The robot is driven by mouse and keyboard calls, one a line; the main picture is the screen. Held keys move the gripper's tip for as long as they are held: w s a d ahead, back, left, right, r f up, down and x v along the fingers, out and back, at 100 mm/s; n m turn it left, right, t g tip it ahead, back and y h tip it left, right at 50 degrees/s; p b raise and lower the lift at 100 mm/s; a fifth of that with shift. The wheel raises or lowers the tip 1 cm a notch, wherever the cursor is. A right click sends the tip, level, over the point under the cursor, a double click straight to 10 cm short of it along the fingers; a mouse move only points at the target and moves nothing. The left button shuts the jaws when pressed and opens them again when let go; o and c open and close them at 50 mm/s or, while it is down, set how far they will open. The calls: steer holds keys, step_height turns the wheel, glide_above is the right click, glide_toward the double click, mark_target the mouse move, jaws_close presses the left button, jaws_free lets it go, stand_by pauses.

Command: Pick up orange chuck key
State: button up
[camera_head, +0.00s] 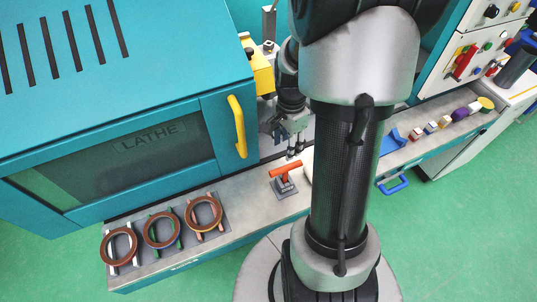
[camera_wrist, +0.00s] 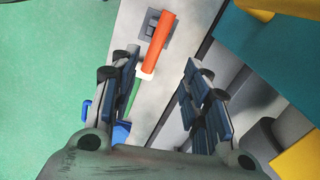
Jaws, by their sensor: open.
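The orange chuck key (camera_head: 286,169) stands on a small grey holder (camera_head: 285,188) on the lathe's front ledge. In the wrist view the orange chuck key (camera_wrist: 159,42) shows as an orange bar beyond my fingertips, with the grey holder (camera_wrist: 151,26) behind its upper part. A whitish piece and a green tapered piece lie in line below the bar in that view. My gripper (camera_head: 294,153) is just above and behind the key in the head view, apart from it.
The teal lathe (camera_head: 130,130) with a yellow door handle (camera_head: 237,127) stands behind the ledge. Several brown rings (camera_head: 118,246) sit in holders at the left. Small coloured parts (camera_head: 460,114) line the ledge at the right. A blue item (camera_head: 391,141) lies right of my arm.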

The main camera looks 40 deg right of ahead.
mark_target(285, 173)
steer(key=f+b, duration=0.2)
steer(key=f, duration=0.8)
steer(key=shift+s+f+b, duration=0.15)
steer(key=shift+s+b, duration=0.05)
steer(key=shift+b, duration=0.2)
steer(key=shift+f+b, duration=1.05)
steer(key=shift+f, duration=1.85)
steer(key=shift+r, duration=0.1)
steer(key=shift+c, duration=0.3)
jaws_close()
